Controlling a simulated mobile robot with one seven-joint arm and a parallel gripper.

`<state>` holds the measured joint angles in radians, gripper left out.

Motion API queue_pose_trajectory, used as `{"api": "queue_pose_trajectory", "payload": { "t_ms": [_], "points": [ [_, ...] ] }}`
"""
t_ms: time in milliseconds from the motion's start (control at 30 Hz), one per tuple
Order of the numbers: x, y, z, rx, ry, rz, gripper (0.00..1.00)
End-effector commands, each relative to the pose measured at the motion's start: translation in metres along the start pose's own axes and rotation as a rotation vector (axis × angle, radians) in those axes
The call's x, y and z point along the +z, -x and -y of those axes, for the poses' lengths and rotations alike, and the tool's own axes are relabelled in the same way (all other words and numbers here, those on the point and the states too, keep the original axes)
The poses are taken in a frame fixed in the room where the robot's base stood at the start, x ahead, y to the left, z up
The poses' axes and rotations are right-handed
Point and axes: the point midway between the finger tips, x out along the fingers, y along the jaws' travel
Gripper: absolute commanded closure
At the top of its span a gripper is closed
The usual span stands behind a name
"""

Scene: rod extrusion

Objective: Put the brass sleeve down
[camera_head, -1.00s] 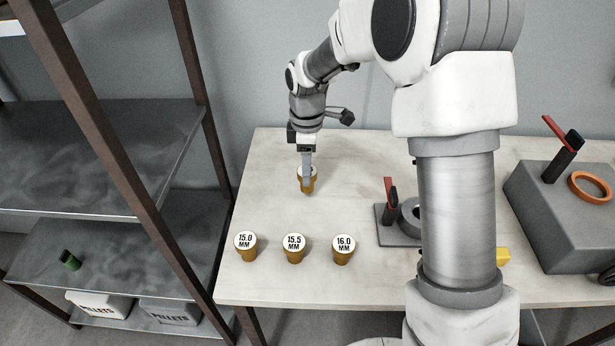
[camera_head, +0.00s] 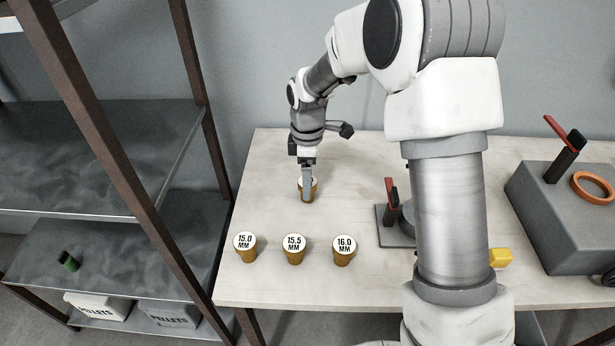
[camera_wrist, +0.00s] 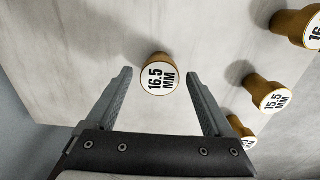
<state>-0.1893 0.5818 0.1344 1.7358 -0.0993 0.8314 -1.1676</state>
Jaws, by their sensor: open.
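The brass sleeve with a white cap marked 16.5 MM (camera_wrist: 159,74) stands upright on the pale table in the wrist view. In the head view the same sleeve (camera_head: 307,196) is right below my gripper (camera_head: 307,180), which partly covers its cap. In the wrist view my gripper (camera_wrist: 160,75) is open, with one finger on each side of the sleeve and a visible gap to each.
Similar sleeves marked 15.0 (camera_head: 245,250), 15.5 (camera_head: 294,251) and 16.0 (camera_head: 344,252) stand in a row near the table's front edge. A small grey fixture with a red lever (camera_head: 391,195) is to the right. A shelf rack (camera_head: 100,150) stands left.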

Motion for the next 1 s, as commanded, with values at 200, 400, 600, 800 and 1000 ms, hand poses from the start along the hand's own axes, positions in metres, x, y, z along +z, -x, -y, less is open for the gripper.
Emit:
{"api": "queue_pose_trajectory", "payload": {
  "t_ms": [200,400,600,800,1000],
  "points": [
    [0.0,0.018,-0.001,0.003,0.0,-0.001,0.14],
    [-0.001,0.061,-0.001,0.005,0.0,-0.002,0.14],
    [0.0,0.1,0.0,0.002,0.0,-0.001,0.14],
    [0.0,0.12,0.0,0.001,0.0,-0.001,0.14],
    [0.001,0.125,0.001,0.001,-0.004,0.0,0.14]
  ]
}}
